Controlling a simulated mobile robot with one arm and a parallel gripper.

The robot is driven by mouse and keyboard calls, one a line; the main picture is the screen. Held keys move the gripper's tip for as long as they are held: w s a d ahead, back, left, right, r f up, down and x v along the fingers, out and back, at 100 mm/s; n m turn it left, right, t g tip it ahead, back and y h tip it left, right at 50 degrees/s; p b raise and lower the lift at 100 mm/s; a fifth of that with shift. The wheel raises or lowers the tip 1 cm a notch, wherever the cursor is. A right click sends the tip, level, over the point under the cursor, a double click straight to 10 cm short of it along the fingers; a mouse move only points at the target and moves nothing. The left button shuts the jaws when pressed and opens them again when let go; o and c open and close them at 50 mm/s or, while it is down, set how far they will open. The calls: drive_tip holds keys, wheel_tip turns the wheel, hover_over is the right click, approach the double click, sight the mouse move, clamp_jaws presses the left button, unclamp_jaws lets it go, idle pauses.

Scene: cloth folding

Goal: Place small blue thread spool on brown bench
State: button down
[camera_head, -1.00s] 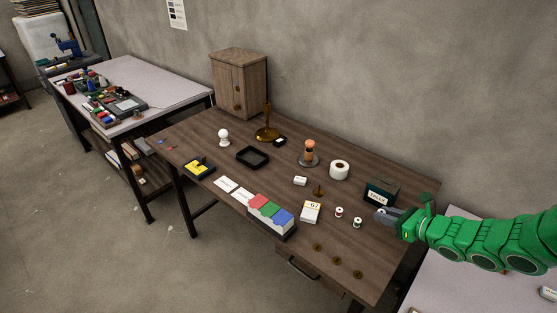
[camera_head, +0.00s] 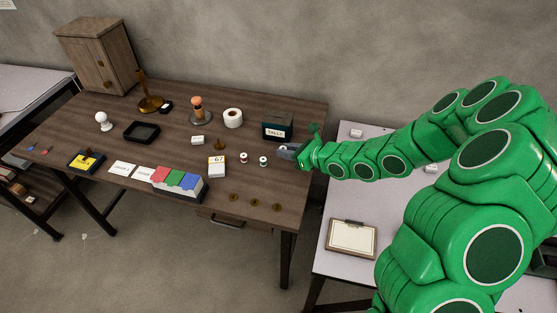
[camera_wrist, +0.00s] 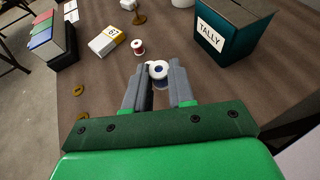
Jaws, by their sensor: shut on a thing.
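The small blue thread spool (camera_wrist: 159,77), with white ends, sits between my fingertips in the wrist view. My gripper (camera_wrist: 157,88) is shut on it. In the head view my gripper (camera_head: 288,151) is low at the right end of the brown bench (camera_head: 255,185), just in front of the tally box. The spool shows there only as a small pale spot, partly hidden by the fingers. I cannot tell whether it touches the bench top. A red spool (camera_head: 243,157) and a green spool (camera_head: 263,161) stand on the bench left of my gripper.
The dark teal tally box (camera_head: 277,127) stands close behind my gripper. A calendar block (camera_head: 217,167), a white tape roll (camera_head: 233,118) and several brass discs (camera_head: 255,202) are nearby. A pale table (camera_head: 325,230) with a clipboard (camera_head: 351,239) adjoins at right.

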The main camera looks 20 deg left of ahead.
sight(288, 171)
drive_tip(key=shift+f, duration=3.4)
drive_tip(key=c, duration=1)
unclamp_jaws()
drive_tip(key=shift+f, duration=0.1)
drive_tip(key=shift+o, duration=0.2)
drive_tip(key=shift+d, duration=0.1)
drive_tip(key=v, duration=1.2)
drive_tip(key=shift+s, duration=0.1)
